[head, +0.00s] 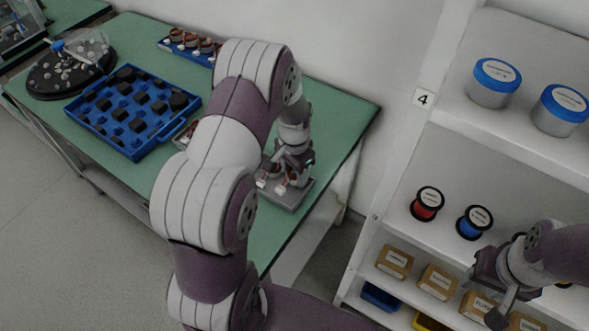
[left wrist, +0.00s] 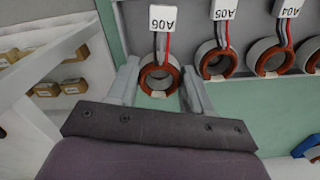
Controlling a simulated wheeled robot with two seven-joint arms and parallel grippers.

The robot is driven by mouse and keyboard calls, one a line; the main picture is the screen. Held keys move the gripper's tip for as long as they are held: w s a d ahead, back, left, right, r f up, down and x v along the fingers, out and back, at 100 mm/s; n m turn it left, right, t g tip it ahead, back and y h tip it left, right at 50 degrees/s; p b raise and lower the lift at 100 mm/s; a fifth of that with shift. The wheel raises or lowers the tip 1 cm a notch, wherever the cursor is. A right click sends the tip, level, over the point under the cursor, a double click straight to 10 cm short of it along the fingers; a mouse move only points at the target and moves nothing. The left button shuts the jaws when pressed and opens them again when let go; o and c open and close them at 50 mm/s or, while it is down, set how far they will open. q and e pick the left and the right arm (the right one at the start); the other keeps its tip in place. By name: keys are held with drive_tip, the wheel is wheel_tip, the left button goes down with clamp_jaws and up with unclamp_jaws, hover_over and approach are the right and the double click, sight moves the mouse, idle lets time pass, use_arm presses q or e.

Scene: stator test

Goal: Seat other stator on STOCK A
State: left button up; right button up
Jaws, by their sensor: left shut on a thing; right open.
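In the left wrist view, a copper-and-grey ring stator (left wrist: 160,75) with red and grey leads and a white tag, apparently A06, is between the fingers of my left gripper (left wrist: 162,82), which is shut on it. It is at the end of a row on a grey plate (left wrist: 132,14); whether it rests fully on the plate is unclear. Other stators (left wrist: 215,60) sit beside it. In the head view my left gripper (head: 286,178) is low over the grey plate (head: 290,198), mostly hidden by my arm. My right gripper (head: 484,290) is open by the shelves. No STOCK A label is readable.
On the green table (head: 140,40) are a blue tray (head: 128,150) of dark blocks, a blue rack (head: 166,45) with stators and a round dark stand (head: 68,75). Shelves (head: 545,170) with tubs, spools and boxes stand at right.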

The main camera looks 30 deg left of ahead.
use_arm(q)
drive_tip(key=shift+f+b, duration=0.3)
drive_tip(key=shift+f, duration=0.35)
drive_tip(key=shift+f, duration=0.25)
drive_tip(key=o, duration=1)
drive_tip(key=shift+s, duration=0.1)
drive_tip(key=shift+r, duration=0.1)
drive_tip(key=shift+r+p, duration=2.25)
drive_tip(key=shift+r, duration=0.25)
